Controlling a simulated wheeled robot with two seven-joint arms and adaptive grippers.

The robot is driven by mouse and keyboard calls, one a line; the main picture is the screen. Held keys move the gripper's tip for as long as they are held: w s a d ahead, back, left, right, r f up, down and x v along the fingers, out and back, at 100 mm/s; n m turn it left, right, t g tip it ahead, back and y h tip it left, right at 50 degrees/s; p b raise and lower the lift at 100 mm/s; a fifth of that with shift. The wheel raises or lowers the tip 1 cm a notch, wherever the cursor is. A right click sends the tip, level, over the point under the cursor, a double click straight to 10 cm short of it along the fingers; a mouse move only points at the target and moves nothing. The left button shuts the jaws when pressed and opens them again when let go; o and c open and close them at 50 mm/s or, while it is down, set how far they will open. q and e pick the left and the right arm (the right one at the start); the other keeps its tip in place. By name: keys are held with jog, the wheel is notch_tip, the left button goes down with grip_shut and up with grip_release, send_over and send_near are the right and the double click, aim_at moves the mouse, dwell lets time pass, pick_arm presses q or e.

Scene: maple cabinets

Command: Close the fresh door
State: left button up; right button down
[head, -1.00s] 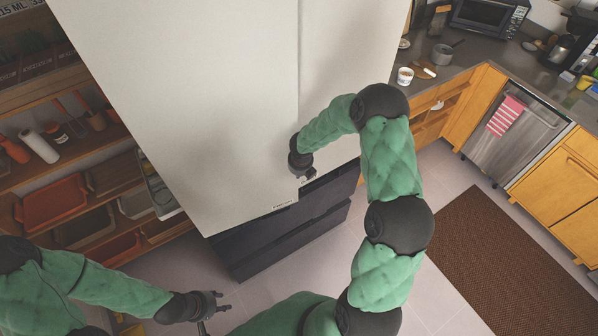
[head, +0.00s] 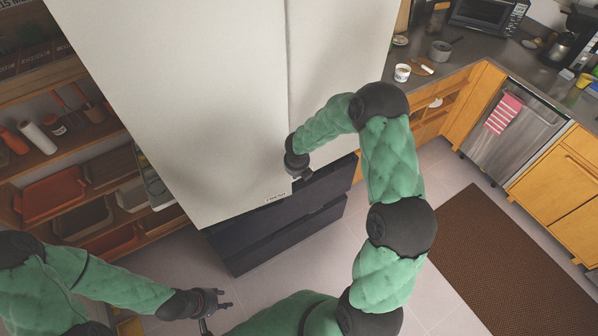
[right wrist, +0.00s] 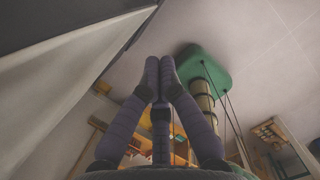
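The fridge's left white door (head: 190,100) fills the middle of the head view. Its right edge stands slightly forward of the right white door (head: 335,70), so it looks ajar. My right gripper (head: 303,176) is at the lower right corner of the left door, by the seam; contact cannot be made out. In the right wrist view its fingertips (right wrist: 158,70) are together with nothing visible between them. A pale panel (right wrist: 60,95), likely a fridge door, lies to their left. My left gripper (head: 222,312) is open and empty, low and away from the fridge.
Dark drawers (head: 290,215) lie under the doors. Wooden shelves (head: 60,150) with trays and bottles stand left of the fridge. A counter (head: 465,55) with a microwave is at the right. The floor by the brown mat (head: 510,260) is clear.

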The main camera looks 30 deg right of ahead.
pick_arm(q)
jog(key=shift+w+r+p, duration=0.1)
jog(key=shift+r+p, duration=0.2)
jog(key=shift+p, duration=0.15)
pick_arm(e)
jog(key=d+v, duration=0.1)
jog(key=v, duration=0.9)
jog(key=shift+a, duration=0.25)
jog(key=shift+s, duration=0.1)
